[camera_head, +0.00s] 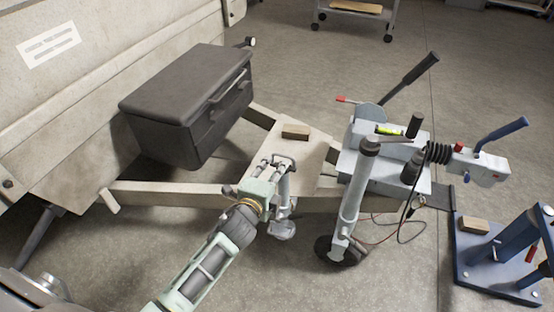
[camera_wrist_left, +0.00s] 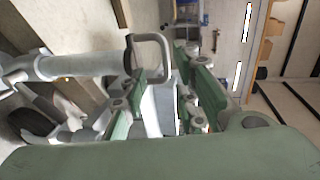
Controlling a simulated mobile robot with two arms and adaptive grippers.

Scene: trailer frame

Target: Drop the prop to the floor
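The prop (camera_head: 284,192) is a light grey upright tube at the trailer's drawbar, with a foot plate at its lower end and a looped handle at its top. In the left wrist view the prop (camera_wrist_left: 85,66) lies across the left of the picture, with its metal loop handle (camera_wrist_left: 152,38) near the fingers. My left gripper (camera_head: 271,170) is at the prop's upper end. In the left wrist view its green fingers (camera_wrist_left: 160,90) stand apart, with part of the loop between them. I cannot tell whether they touch it. My right gripper is not in view.
The trailer's drawbar frame (camera_head: 170,196) carries a dark box (camera_head: 180,105) and a wooden block (camera_head: 296,131). To the right stand the jockey wheel's tube (camera_head: 353,190), the coupling (camera_head: 480,165) and a blue stand (camera_head: 500,262). The floor around the foot plate looks clear.

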